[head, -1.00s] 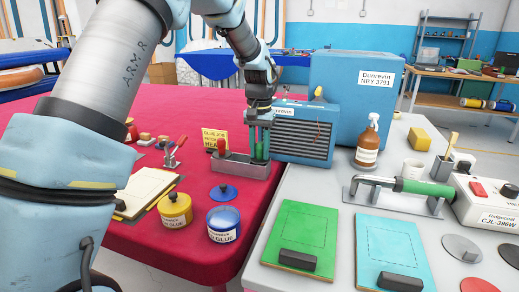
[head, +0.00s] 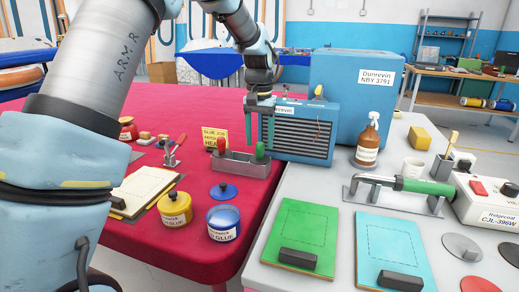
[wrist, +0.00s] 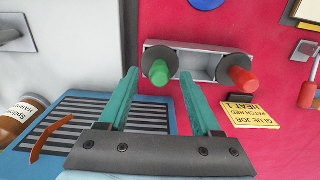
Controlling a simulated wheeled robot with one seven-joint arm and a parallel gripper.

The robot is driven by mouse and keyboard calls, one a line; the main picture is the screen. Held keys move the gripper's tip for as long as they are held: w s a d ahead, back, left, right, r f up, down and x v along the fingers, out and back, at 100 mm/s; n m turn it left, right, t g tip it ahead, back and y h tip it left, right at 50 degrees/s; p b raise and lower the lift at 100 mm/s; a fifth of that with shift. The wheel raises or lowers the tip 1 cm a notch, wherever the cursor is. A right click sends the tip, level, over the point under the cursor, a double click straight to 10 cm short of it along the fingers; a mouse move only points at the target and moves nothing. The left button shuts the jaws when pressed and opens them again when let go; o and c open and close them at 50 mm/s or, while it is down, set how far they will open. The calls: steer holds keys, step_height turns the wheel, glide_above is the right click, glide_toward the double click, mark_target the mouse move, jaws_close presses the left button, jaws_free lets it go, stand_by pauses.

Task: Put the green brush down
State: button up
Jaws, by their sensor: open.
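The green brush (head: 260,151) stands upright, handle up, in the right end of a grey metal tray (head: 238,168) on the red table. A red-handled brush (head: 221,147) stands in the tray's left end. My gripper (head: 260,126) is open and empty above the green brush, apart from it. In the wrist view, the green handle (wrist: 159,73) shows end-on just beyond and between my teal fingertips (wrist: 160,84). The red handle (wrist: 238,78) is to the right at the tray's other end.
A blue ribbed machine (head: 305,132) stands close right of the tray. A blue lid (head: 223,191), a blue glue pot (head: 223,223) and a yellow glue pot (head: 174,208) are in front. A yellow note (head: 214,137) is behind. The red cloth farther back is clear.

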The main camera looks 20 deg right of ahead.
step_height(320, 180, up, 9)
steer(key=a+f+n+t, duration=0.1)
steer(key=a+f+n, duration=0.15)
steer(key=a, duration=0.75)
steer(key=a+f+n, duration=0.1)
steer(key=a+f, duration=0.3)
steer(key=a, duration=0.7)
steer(key=s+a+f+n, duration=0.1)
steer(key=s+a+f, duration=0.1)
steer(key=a, duration=0.3)
steer(key=s+a+f+n, duration=0.1)
steer(key=s+a+f, duration=0.1)
steer(key=s+a, duration=0.3)
steer(key=s+a+f+n, duration=0.2)
steer(key=s+a, duration=0.1)
steer(key=a, duration=0.2)
steer(key=shift+s+a+f+t, duration=0.2)
steer(key=shift+s+a+t, duration=0.05)
steer(key=shift+s+t, duration=0.15)
step_height(320, 180, up, 3)
steer(key=p, duration=0.3)
steer(key=shift+r, duration=0.2)
